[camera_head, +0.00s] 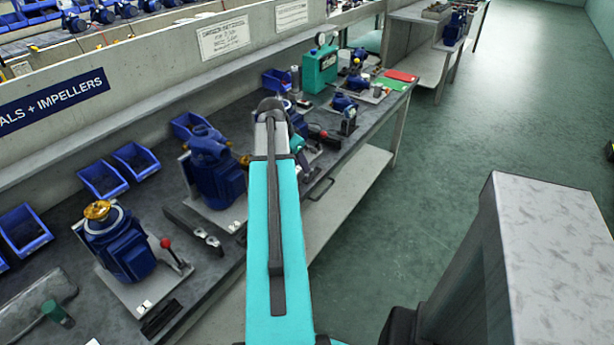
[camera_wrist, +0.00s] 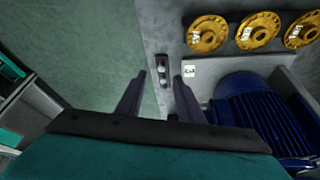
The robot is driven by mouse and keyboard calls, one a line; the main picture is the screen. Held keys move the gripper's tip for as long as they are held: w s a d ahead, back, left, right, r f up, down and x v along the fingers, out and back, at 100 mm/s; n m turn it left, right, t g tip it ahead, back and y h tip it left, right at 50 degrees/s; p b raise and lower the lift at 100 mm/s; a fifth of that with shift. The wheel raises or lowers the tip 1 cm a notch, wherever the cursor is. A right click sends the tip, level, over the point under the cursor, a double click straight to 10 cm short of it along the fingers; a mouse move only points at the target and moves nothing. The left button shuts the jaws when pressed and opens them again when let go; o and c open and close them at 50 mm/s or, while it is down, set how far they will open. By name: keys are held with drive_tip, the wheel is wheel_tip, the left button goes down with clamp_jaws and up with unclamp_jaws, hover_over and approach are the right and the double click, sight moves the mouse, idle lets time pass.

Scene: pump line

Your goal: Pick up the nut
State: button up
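My gripper (camera_wrist: 160,78) shows in the wrist view with its two dark fingers apart and nothing held between them. A small dark holder with two silvery round pieces (camera_wrist: 162,70) lies on the grey bench surface, in line with the gap between the fingertips. I cannot tell for certain whether one of these pieces is the nut.
Several yellow flanged discs (camera_wrist: 207,33) and a blue finned motor (camera_wrist: 250,105) sit right of the fingers. In the head view, blue pumps (camera_head: 215,175) and blue bins (camera_head: 102,179) crowd the bench. Open green floor (camera_head: 400,230) lies to the right.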

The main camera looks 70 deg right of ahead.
sight(306, 176)
drive_tip(key=shift+f, duration=0.1)
drive_tip(key=shift+p+x, duration=0.35)
drive_tip(key=shift+x, duration=1.45)
drive_tip(key=shift+d+f, duration=0.35)
drive_tip(key=shift+f, duration=0.25)
drive_tip(key=shift+f, duration=0.25)
clamp_jaws()
